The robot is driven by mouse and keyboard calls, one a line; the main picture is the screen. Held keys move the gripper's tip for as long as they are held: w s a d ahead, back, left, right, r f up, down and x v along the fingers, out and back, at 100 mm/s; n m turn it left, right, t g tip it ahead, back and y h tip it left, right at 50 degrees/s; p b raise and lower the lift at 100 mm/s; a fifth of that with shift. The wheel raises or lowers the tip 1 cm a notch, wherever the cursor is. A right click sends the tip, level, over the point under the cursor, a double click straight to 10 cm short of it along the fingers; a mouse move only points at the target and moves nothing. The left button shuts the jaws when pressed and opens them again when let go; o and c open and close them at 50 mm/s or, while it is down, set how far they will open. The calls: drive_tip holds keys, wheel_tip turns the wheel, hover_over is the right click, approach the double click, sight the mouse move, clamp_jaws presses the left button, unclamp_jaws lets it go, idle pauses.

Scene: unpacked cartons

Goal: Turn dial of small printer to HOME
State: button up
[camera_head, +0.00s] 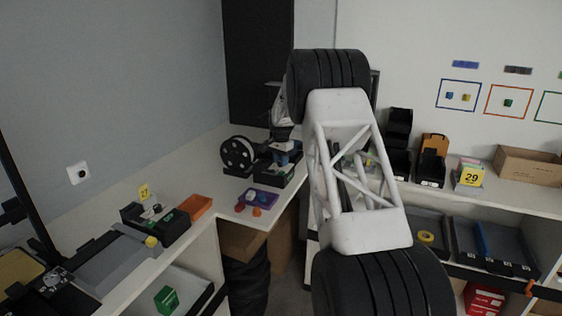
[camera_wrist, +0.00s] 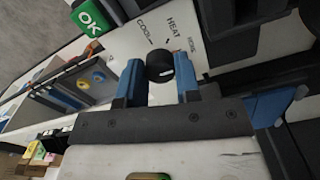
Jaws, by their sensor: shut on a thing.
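The small printer (camera_head: 273,172), dark with a spool (camera_head: 238,154) at its left, stands on the corner counter in the head view, partly hidden by my arm. In the wrist view its pale panel (camera_wrist: 128,44) carries the black round dial (camera_wrist: 160,66). COOL, HEAT and a third, steeply angled label that appears to read HOME run around it from left to right. My gripper (camera_wrist: 158,63) has its two blue fingers on either side of the dial and is shut on it. I cannot tell for sure which label the dial's mark points to.
A green OK block (camera_wrist: 88,18) sits beside the panel. A purple tray (camera_head: 262,196) with small coloured parts lies in front of the printer. Black bins (camera_head: 430,165) and a yellow 29 sign (camera_head: 470,177) stand on the right counter.

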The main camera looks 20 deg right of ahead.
idle(0.3)
drive_tip(key=o, duration=0.9)
drive_tip(key=shift+r, duration=0.1)
drive_tip(key=shift+r, duration=3.8)
drive_tip(key=shift+a, duration=0.1)
